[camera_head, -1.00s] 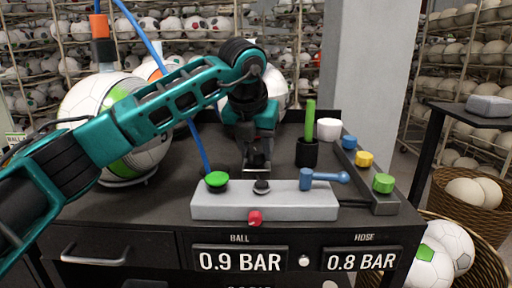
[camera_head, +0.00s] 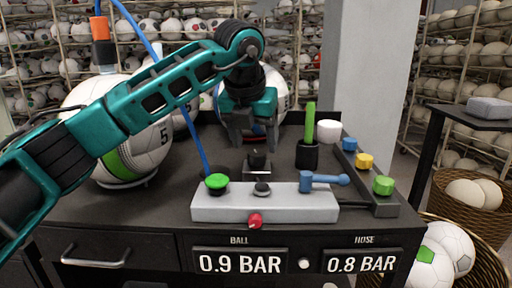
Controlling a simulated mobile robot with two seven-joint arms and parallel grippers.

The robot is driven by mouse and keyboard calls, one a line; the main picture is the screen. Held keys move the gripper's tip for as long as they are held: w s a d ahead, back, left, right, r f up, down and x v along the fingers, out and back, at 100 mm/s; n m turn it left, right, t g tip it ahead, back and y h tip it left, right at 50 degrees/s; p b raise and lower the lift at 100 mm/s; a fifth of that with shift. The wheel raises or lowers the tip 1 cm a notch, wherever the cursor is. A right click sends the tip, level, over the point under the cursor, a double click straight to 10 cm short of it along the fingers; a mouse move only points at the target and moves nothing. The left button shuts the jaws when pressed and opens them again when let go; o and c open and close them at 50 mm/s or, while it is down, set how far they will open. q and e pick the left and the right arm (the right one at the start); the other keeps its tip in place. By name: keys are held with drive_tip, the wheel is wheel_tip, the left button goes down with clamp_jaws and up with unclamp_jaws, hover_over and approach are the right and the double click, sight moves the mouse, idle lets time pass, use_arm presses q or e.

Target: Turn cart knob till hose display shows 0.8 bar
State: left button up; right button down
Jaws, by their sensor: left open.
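The cart's dark top (camera_head: 130,213) bears a small metal block with a black knob (camera_head: 257,159) behind a grey control bar (camera_head: 230,206). My left gripper (camera_head: 255,146) is open just above and behind this knob, fingers pointing down, with nothing held. On the cart's front, the hose display (camera_head: 362,262) reads 0.8 BAR and the ball display (camera_head: 240,263) reads 0.9 BAR. My right gripper is not in view.
A ball (camera_head: 140,150) stands left, beside a blue hose (camera_head: 197,145). A black cup (camera_head: 307,156) with a green stick stands right.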

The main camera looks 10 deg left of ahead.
use_arm(q)
drive_tip(key=v, duration=0.9)
drive_tip(key=shift+s+r, duration=0.15)
drive_tip(key=shift+r, duration=0.2)
